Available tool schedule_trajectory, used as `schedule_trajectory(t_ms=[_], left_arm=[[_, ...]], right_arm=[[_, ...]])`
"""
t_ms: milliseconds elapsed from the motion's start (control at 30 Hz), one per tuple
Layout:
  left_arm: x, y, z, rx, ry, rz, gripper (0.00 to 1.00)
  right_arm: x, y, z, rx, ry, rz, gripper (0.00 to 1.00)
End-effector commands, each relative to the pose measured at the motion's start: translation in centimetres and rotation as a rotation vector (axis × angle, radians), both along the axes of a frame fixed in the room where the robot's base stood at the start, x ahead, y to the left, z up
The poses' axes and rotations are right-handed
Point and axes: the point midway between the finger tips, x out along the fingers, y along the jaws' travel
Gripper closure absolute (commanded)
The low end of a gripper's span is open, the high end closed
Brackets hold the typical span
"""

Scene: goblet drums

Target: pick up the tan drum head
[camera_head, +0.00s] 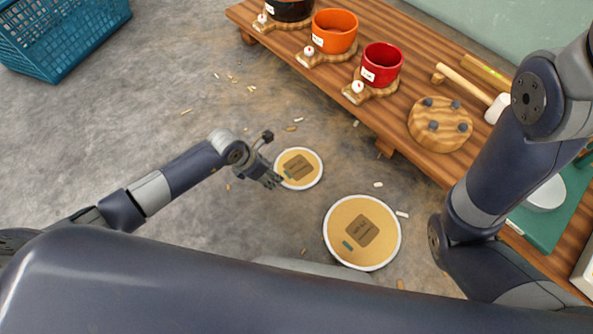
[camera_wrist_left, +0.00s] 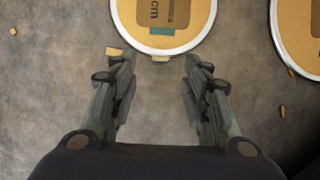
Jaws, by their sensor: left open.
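Two round tan drum heads with white rims lie flat on the floor. The smaller drum head (camera_head: 297,167) is beside my left gripper (camera_head: 273,183); the larger drum head (camera_head: 362,232) lies lower and to the right. In the left wrist view, one drum head (camera_wrist_left: 166,18) is just ahead of the open left gripper (camera_wrist_left: 160,82), between its fingers' directions, and the other drum head (camera_wrist_left: 306,35) is at the right edge. Nothing is between the fingers. My right arm crosses the right side of the head view; its gripper is not visible.
A wooden bench (camera_head: 391,123) carries an orange pot (camera_head: 334,32), a red pot (camera_head: 382,65), a mallet (camera_head: 470,85) and a round wooden block (camera_head: 440,124). A blue crate (camera_head: 62,30) stands at upper left. Wood chips are scattered over the otherwise clear floor.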

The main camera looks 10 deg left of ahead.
Motion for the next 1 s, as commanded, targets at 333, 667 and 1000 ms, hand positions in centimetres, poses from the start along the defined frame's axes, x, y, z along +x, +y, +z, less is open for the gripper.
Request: schedule_trajectory(t_ms=[333,667,1000], left_arm=[[0.4,-0.5,-1.8,-0.003,0.0,0.0,0.57],[1.4,-1.4,-5.0,-0.001,0.0,0.002,0.57],[1.5,-1.4,-5.0,0.0,0.0,0.001,0.66]], right_arm=[[-0.6,0.0,-1.4,-0.002,-0.015,-0.001,0.6],[-0.8,0.1,-4.7,-0.002,-0.019,-0.001,0.6],[-0.7,0.1,-4.6,-0.002,-0.018,-0.001,0.6]])
